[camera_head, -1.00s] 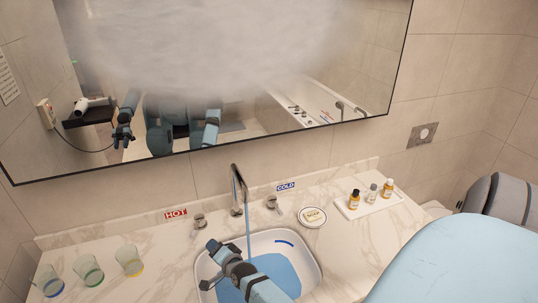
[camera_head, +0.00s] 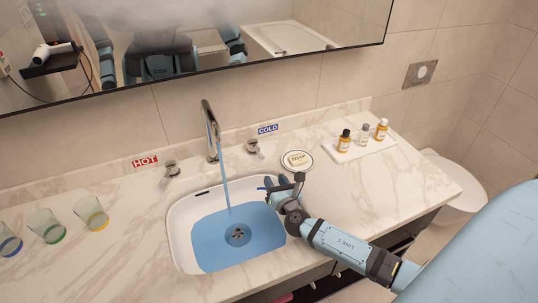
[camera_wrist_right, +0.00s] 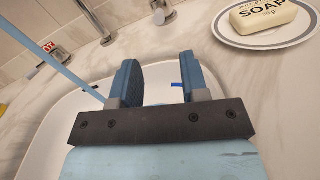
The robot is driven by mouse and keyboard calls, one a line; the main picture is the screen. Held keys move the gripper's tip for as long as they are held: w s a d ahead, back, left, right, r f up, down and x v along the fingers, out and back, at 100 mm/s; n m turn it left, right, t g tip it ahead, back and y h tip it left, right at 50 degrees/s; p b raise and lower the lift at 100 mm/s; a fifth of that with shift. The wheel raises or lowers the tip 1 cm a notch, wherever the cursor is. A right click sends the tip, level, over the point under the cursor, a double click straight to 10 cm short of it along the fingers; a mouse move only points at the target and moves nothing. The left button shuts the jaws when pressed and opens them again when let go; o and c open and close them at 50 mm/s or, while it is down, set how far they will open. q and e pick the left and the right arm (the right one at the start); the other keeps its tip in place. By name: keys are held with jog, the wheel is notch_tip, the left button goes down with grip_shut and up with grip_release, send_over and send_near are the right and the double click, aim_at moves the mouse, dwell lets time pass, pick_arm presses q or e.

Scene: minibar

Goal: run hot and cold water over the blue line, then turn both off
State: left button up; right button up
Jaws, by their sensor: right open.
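The basin (camera_head: 178,232) holds blue water (camera_head: 215,248), and a stream (camera_head: 226,190) falls into it from the faucet (camera_head: 209,125). The hot knob (camera_head: 170,171) stands left of the faucet, by the HOT label (camera_head: 145,161). The cold knob (camera_head: 253,147) stands right of it, below the COLD label (camera_head: 268,128). Part of the blue line (camera_wrist_right: 176,86) shows on the basin wall between my right fingers in the wrist view. My right gripper (camera_head: 272,184) is open and empty over the basin's right rim. My left gripper is not in view.
A soap dish (camera_head: 297,161) sits right of the cold knob. A tray (camera_head: 372,149) with small bottles is farther right. Several glasses (camera_head: 47,228) stand at the counter's left. A mirror hangs behind.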

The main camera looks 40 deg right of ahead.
aim_at(260, 153)
jog(key=b+x, duration=0.2)
jog(key=x, duration=1.1)
jog(key=shift+w+b, duration=0.15)
jog(key=shift+b, duration=0.15)
jog(key=shift+w, duration=0.1)
jog(key=shift+c, duration=0.4)
grip_shut()
